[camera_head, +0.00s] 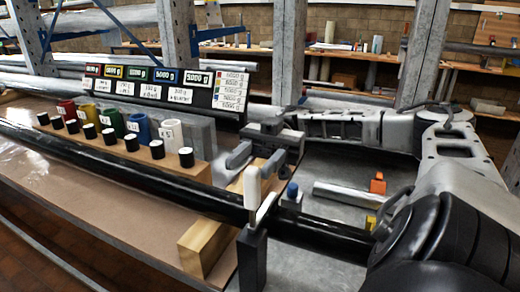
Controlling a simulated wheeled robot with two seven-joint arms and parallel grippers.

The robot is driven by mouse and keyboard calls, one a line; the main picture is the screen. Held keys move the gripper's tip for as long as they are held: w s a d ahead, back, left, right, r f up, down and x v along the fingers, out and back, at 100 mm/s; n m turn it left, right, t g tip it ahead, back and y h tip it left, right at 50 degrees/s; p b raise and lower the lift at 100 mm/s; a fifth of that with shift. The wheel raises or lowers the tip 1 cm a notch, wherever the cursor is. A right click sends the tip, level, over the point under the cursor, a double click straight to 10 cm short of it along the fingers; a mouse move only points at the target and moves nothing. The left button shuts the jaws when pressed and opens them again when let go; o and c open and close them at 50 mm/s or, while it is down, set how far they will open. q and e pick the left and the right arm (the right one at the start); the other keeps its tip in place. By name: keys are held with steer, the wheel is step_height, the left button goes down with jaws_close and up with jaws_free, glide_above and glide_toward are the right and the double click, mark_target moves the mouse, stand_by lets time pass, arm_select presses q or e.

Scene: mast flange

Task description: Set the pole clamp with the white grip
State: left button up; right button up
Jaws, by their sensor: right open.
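The white grip (252,187) stands upright above a dark block (252,258), beside the long black pole (150,185). A second white piece shows just right of it, at the pole. The pole runs from the left down to the right, across a wooden block (206,246). My right gripper (248,164) reaches in from the right, above and behind the white grip. Its two grey fingers are apart, with nothing clearly between them. I cannot tell whether a finger touches the grip. How the clamp sits on the pole is partly hidden. My left gripper is out of view.
Several coloured cups (140,126) and white-topped black cylinders (131,142) stand behind the pole at left, before a label board (160,86). A blue-topped piece (291,190), a metal bar (347,195) and an orange piece (377,184) lie right. Grey rack uprights stand behind.

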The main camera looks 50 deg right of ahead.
steer(key=s+a+r+b, duration=0.1)
steer(key=s+a+r, duration=0.8)
steer(key=a, duration=0.1)
steer(key=shift+s+a+r, duration=0.15)
steer(key=shift+s+r, duration=0.05)
steer(key=shift+r, duration=0.1)
